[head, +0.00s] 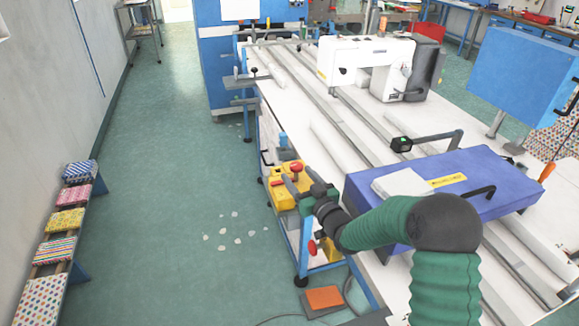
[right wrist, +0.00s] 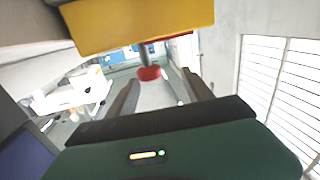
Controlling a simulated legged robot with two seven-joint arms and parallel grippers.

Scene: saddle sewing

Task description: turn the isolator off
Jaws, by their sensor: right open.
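The isolator looks to be the yellow box (head: 279,197) at the near end of the long white machine table, with a red knob (head: 296,166) showing on it. In the right wrist view a yellow body (right wrist: 140,22) fills the top, and a red knob (right wrist: 148,73) on a grey stem hangs below it. My right gripper (head: 300,179) is open at the box, its fingers close to the red knob. In the right wrist view the knob appears between the fingertips (right wrist: 160,80), nearer the left finger. I cannot tell whether they touch. My left gripper is out of view.
A blue box (head: 450,180) with a black handle lies on the table (head: 310,112) beside my right arm. A white sewing machine (head: 365,62) stands farther back. An orange pedal (head: 324,297) lies on the floor. Patterned stools (head: 65,221) line the left wall; the aisle is mostly clear.

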